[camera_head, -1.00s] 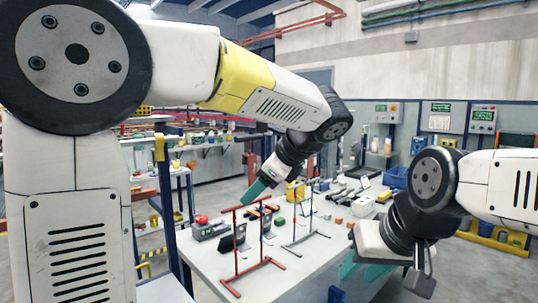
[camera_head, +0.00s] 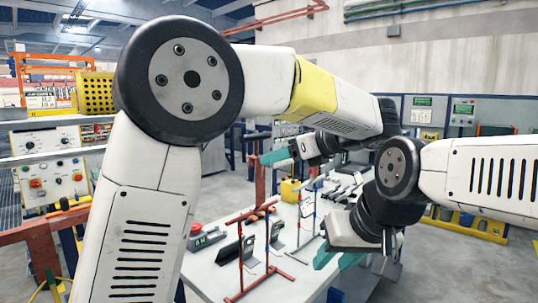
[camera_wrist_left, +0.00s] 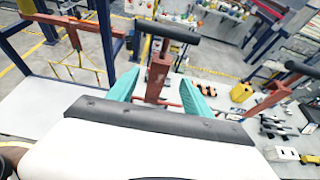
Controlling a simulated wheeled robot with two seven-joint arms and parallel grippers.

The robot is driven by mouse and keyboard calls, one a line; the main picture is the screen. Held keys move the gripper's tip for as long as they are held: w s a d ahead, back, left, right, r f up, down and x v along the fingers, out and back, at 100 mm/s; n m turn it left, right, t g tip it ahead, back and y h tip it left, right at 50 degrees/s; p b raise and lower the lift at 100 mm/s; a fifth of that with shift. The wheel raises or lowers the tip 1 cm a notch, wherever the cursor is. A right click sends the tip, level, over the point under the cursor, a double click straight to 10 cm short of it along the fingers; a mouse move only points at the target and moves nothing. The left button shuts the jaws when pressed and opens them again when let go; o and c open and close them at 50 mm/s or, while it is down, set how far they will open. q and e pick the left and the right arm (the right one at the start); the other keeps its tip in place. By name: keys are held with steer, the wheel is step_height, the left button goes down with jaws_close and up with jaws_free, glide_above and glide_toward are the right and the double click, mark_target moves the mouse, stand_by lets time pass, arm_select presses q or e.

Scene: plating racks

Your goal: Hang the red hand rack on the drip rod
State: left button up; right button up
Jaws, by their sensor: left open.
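In the left wrist view, a red post with a black crossbar grip (camera_wrist_left: 157,72) lies between the two teal fingers (camera_wrist_left: 160,92), with gaps on both sides. My right gripper (camera_head: 326,257) is low over the table, largely hidden by its own wrist. I cannot tell for sure which bar is the drip rod.
A second rack (camera_head: 306,228) stands right behind the red one. A second black grip on a red post (camera_wrist_left: 304,69) shows at right in the wrist view. A red horizontal bar (camera_wrist_left: 50,21) with a yellow frame below it is at left. Small tools crowd the table's far side.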

arm_select(q)
steer(key=x, duration=0.7)
steer(key=shift+w+a, duration=0.15)
steer(key=shift+a, duration=0.05)
steer(key=shift+f, duration=0.1)
steer(key=shift+c, duration=0.2)
jaws_close()
stand_by(0.9)
steer(key=c, duration=0.9)
jaws_free()
jaws_close()
